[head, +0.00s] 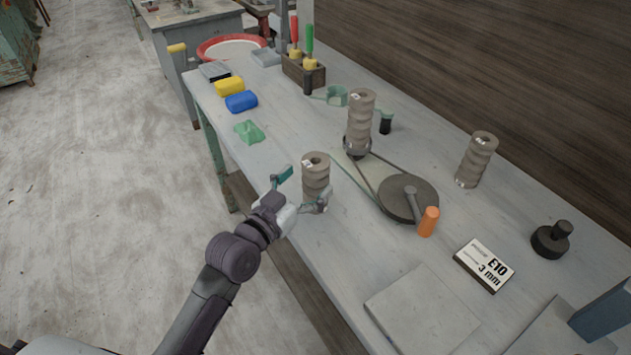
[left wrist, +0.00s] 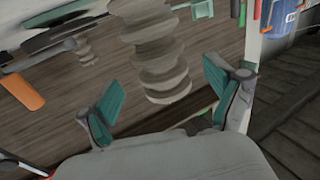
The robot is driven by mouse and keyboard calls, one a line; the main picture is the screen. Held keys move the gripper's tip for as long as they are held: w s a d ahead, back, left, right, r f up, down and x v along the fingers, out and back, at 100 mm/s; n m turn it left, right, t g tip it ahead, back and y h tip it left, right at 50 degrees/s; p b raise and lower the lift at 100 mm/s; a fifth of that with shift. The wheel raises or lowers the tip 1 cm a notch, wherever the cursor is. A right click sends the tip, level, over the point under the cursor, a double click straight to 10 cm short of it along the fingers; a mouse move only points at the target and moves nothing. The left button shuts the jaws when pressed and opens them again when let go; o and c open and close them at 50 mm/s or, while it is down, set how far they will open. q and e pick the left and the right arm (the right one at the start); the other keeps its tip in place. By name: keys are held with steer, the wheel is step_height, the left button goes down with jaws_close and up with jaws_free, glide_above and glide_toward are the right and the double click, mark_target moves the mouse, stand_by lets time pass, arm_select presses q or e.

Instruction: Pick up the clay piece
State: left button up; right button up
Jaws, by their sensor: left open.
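The nearest clay piece (head: 316,175), a grey-brown ribbed column with a hole in its top, stands upright near the bench's front edge. My left gripper (head: 304,187) is open, with one teal-padded finger to either side of this piece. In the left wrist view, the ribbed clay piece (left wrist: 163,68) stands beyond and between the spread fingers (left wrist: 163,95), with a visible gap to each pad. Two similar clay columns stand farther off, one on a dark round base (head: 359,118) and one at the right (head: 477,158). My right gripper is not in view.
Behind the piece are a belt-linked dark wheel (head: 407,197) and an orange handle (head: 428,221). A label box (head: 484,264), a flat grey slab (head: 422,308) and a black knobbed weight (head: 551,240) lie to the right. Blue (head: 241,101), yellow (head: 229,86) and green (head: 249,131) items lie left.

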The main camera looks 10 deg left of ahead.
arm_select(q)
steer(key=x, duration=0.3)
steer(key=shift+w+f, duration=0.15)
steer(key=shift+w, duration=0.25)
steer(key=shift+s, duration=0.1)
steer(key=c, duration=1.6)
jaws_close()
step_height(320, 180, up, 10)
steer(key=shift+r+p, duration=0.15)
steer(key=shift+p, duration=0.35)
